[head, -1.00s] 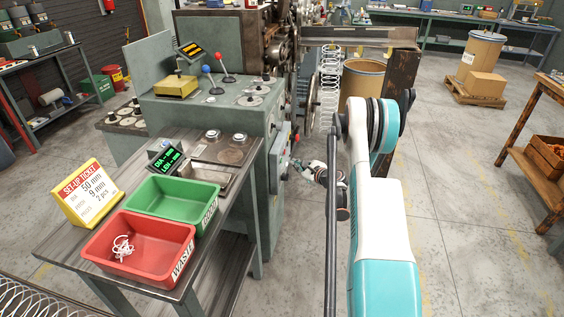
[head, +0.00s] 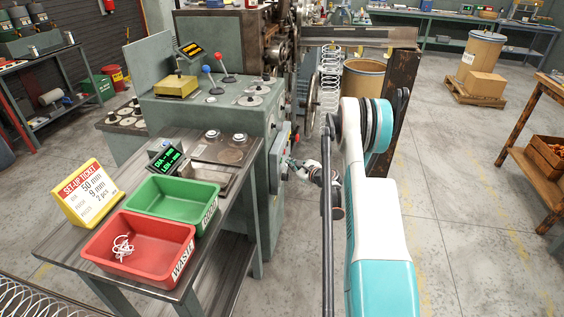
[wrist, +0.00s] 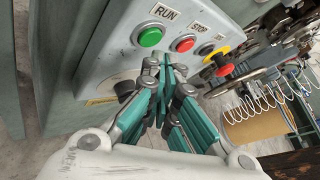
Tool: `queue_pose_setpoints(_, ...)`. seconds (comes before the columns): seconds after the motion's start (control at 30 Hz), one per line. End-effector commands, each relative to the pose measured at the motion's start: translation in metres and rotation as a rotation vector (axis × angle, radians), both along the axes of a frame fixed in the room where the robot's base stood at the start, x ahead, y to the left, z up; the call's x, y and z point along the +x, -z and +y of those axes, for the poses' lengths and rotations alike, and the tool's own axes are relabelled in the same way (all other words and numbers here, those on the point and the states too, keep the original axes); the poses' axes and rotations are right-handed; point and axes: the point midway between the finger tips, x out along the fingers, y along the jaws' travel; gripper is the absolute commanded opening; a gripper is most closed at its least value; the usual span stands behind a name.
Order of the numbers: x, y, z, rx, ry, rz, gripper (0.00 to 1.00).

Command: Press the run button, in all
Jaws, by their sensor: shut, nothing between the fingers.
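The green run button (wrist: 150,37) sits under a RUN label on the grey control panel in the wrist view. My gripper (wrist: 160,64) is shut and empty. Its fingertips are in front of the panel, just below the run button in the picture; any gap to the panel is hard to judge. The whole button face shows. In the head view my gripper (head: 293,162) is at the right side of the green machine, by the control box (head: 276,165); the run button cannot be made out there.
A red STOP button (wrist: 182,44) is right beside the run button. A red emergency knob on yellow (wrist: 224,68) is farther right. A black knob (wrist: 123,88) is lower left. A wire spring (wrist: 270,102) hangs to the right.

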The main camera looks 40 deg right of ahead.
Motion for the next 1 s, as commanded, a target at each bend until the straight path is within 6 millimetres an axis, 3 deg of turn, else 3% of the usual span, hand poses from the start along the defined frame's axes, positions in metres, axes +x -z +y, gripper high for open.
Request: queue_pose_setpoints(1.0,0.0060,-0.0003,0.0054,-0.001,0.000,0.000,0.00)
